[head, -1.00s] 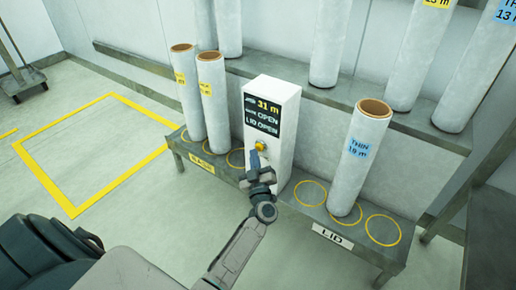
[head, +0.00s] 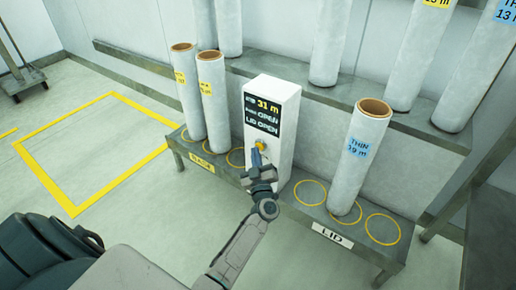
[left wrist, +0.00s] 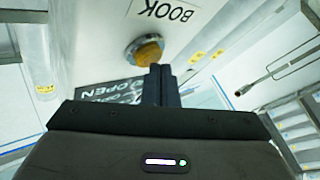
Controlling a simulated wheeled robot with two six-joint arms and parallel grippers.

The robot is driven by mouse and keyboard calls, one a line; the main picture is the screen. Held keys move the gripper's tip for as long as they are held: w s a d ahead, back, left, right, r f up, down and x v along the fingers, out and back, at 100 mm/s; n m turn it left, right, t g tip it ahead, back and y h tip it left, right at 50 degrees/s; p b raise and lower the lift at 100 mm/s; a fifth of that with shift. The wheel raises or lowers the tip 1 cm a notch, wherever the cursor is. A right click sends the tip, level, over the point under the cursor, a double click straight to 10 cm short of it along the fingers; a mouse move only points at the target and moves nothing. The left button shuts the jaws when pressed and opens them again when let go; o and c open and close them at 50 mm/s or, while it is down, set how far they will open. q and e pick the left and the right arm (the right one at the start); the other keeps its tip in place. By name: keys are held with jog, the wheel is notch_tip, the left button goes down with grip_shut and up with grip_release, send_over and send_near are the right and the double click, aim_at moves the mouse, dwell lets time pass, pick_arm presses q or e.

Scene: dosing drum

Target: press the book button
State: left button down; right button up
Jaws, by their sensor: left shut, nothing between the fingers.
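The book button is a yellow-orange knob (head: 260,145) on the front of a white box (head: 284,135). In the left wrist view the button (left wrist: 149,51) has a metal ring, and a label reading BOOK (left wrist: 170,10) is beside it. My left gripper (head: 258,153) is shut and empty, its fingertips right at the button; in the left wrist view the fingertips (left wrist: 160,70) overlap the button's edge. I cannot tell whether they touch it. The box's dark screen (head: 263,114) reads 31 m, with OPEN on two lines. My right gripper is not in view.
Two rolls (head: 213,103) with yellow labels stand left of the box, above a BASE sign (head: 202,163). A roll labelled THIN (head: 354,170) stands right, near a LID sign (head: 333,235). Empty yellow rings (head: 310,193) mark the bench. More rolls stand on the shelf behind.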

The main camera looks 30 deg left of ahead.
pick_arm(q)
jog(key=shift+w, duration=0.15)
dwell(0.5)
jog(key=shift+s+p, duration=0.7)
jog(key=shift+s, duration=0.2)
jog(key=shift+s+a, duration=0.1)
jog(key=s+p, duration=0.1)
jog(key=s, duration=0.1)
jog(key=s+p, duration=0.1)
jog(key=s, duration=0.1)
jog(key=shift+s+a+p, duration=0.2)
jog(key=shift+s+p, duration=0.2)
